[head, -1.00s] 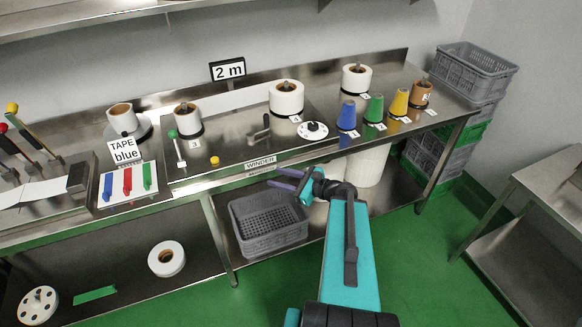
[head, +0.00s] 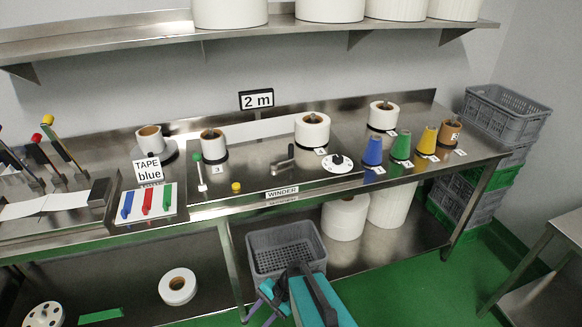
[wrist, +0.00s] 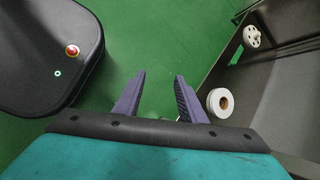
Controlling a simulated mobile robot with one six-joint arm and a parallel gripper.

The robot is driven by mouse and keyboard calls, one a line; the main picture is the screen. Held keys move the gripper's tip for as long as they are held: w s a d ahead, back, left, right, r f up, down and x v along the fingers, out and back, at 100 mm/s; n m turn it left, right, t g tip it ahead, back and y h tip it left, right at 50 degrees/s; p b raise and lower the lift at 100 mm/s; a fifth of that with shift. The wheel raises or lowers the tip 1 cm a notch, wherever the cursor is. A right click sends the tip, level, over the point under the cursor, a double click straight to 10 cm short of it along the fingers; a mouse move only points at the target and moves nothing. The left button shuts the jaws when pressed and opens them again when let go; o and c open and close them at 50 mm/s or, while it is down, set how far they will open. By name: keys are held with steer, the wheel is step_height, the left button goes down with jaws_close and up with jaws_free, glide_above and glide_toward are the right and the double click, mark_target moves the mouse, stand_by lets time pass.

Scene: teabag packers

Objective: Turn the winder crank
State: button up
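The winder panel (head: 250,180) is a steel plate on the bench with a WINDER label (head: 282,193) on its front edge. A small metal crank-like part with a dark upright handle (head: 290,152) stands near its middle. A green-knobbed lever (head: 199,172) stands at its left, and a white dial with a black knob (head: 337,161) at its right. My gripper (head: 262,302) is low in front of the bench, below the top and away from the winder. In the wrist view its purple fingers (wrist: 158,88) are apart with nothing between them.
White rolls (head: 312,130) and coloured cones (head: 401,146) stand on the bench. A grey crate (head: 287,250) sits on the lower shelf behind my gripper. A white roll (head: 178,287) lies on that shelf. A side table (head: 555,250) stands at right; green floor lies between.

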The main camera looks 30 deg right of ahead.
steer(key=s+f+n+g+h+b, duration=0.3)
steer(key=s+f+n+g+h, duration=0.3)
steer(key=s+f+n, duration=0.7)
steer(key=s+h, duration=0.1)
steer(key=s, duration=0.3)
steer(key=shift+a+n+g+h+b, duration=0.3)
steer(key=shift+a+g+h, duration=0.1)
